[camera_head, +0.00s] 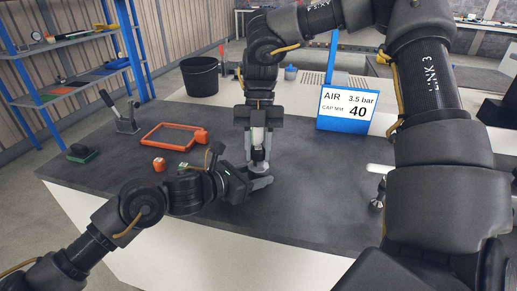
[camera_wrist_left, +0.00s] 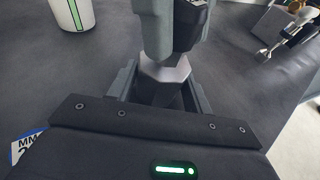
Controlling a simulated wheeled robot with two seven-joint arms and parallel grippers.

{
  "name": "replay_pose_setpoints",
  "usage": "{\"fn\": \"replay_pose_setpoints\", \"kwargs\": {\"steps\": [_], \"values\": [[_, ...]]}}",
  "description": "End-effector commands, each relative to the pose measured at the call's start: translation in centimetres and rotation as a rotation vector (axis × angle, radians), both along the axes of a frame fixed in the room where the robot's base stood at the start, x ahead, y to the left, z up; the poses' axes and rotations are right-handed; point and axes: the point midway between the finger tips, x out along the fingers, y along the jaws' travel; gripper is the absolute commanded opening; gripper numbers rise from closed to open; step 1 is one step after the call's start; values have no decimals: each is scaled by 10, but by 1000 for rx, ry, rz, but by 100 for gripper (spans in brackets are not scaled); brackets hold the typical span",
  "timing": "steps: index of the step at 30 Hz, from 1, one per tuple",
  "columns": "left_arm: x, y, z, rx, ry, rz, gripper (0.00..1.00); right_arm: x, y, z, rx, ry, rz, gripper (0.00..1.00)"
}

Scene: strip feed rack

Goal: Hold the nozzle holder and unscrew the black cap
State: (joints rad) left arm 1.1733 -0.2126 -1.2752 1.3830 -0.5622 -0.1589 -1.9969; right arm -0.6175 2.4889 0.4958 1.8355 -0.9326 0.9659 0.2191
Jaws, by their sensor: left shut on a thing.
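My left gripper (camera_head: 260,178) comes in low from the left and is shut on the holder, which stands upright. My right gripper (camera_head: 258,137) points straight down over the holder's top. Its fingers fill the top of the left wrist view (camera_wrist_left: 170,30) and hide most of the cap area. I cannot make out the black cap apart from the dark finger parts, nor whether the right fingers grip it.
An orange frame (camera_head: 146,137), a small orange block (camera_head: 159,164), a lever tool (camera_head: 126,122) and a green-edged block (camera_head: 82,152) lie on the left of the dark bench (camera_head: 310,205). A blue-and-white sign (camera_head: 347,108) stands behind right. The bench front centre is clear.

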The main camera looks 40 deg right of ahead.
Motion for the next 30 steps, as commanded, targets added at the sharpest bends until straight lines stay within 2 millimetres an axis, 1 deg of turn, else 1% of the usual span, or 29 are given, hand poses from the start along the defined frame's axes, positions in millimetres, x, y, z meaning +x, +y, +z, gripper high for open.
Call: {"fn": "replay_pose_setpoints", "kwargs": {"steps": [1,3,5,6,11,19,22,26,30], "values": [[0,1,-3,5,1,0,21,0,0,-1,-1,1,-1,17],[0,1,-3,5,2,1,21,0,-1,-1,-1,1,-1,8],[0,1,-3,5,2,1,21,0,-1,-1,-2,2,-1,1],[0,1,-3,5,2,2,21,0,-1,-1,-2,2,-1,35],[1,1,-3,5,2,2,21,0,-1,-1,-2,2,-1,56],[1,1,-3,5,1,3,21,0,-1,0,-1,1,-1,56],[1,1,-3,5,0,2,21,2,-3,6,-3,1,-1,56],[1,1,-3,5,0,3,21,8,-8,26,-4,-3,-3,56],[1,1,-3,5,0,3,21,15,-15,50,-2,-3,-4,56]]}}
